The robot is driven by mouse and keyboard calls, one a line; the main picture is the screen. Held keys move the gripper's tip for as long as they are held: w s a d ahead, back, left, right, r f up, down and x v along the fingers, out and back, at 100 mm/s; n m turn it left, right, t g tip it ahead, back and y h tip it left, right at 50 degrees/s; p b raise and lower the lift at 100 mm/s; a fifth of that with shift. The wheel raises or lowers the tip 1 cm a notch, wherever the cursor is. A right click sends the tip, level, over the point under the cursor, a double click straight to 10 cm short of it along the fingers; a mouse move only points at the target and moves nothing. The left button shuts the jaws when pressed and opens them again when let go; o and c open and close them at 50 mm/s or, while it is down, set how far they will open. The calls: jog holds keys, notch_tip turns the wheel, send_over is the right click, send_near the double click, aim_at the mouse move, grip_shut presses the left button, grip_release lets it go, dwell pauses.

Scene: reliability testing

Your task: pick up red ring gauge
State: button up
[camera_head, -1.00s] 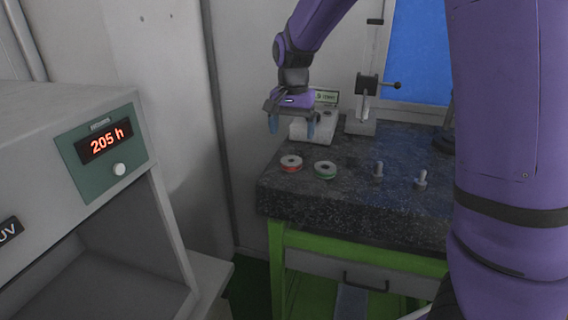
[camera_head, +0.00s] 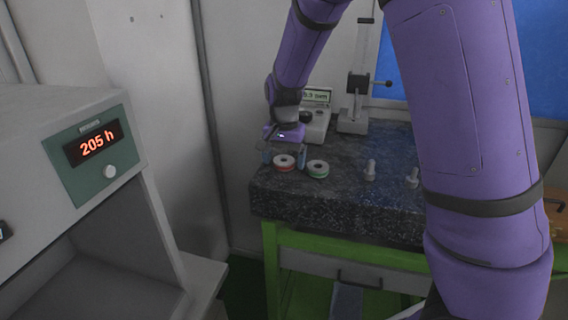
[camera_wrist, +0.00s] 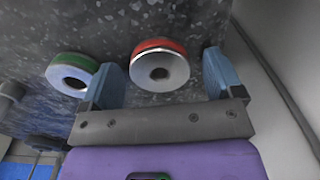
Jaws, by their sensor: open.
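The red ring gauge (camera_head: 285,162) lies on the dark granite slab near its left end. It is a short ring with a pale face, a central hole and a red band. My gripper (camera_head: 283,156) is open and low over the slab, with one blue finger to each side of the red ring.
The granite slab (camera_head: 330,208) sits on a green-framed bench. Two metal pieces (camera_head: 370,170) (camera_head: 412,178) stand to the right. A display instrument (camera_head: 315,120) and a gauge stand (camera_head: 353,120) are behind. A grey cabinet (camera_head: 50,115) reading 205 h stands at left.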

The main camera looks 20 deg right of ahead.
jog(key=c, duration=1.2)
jog(key=shift+r, duration=0.1)
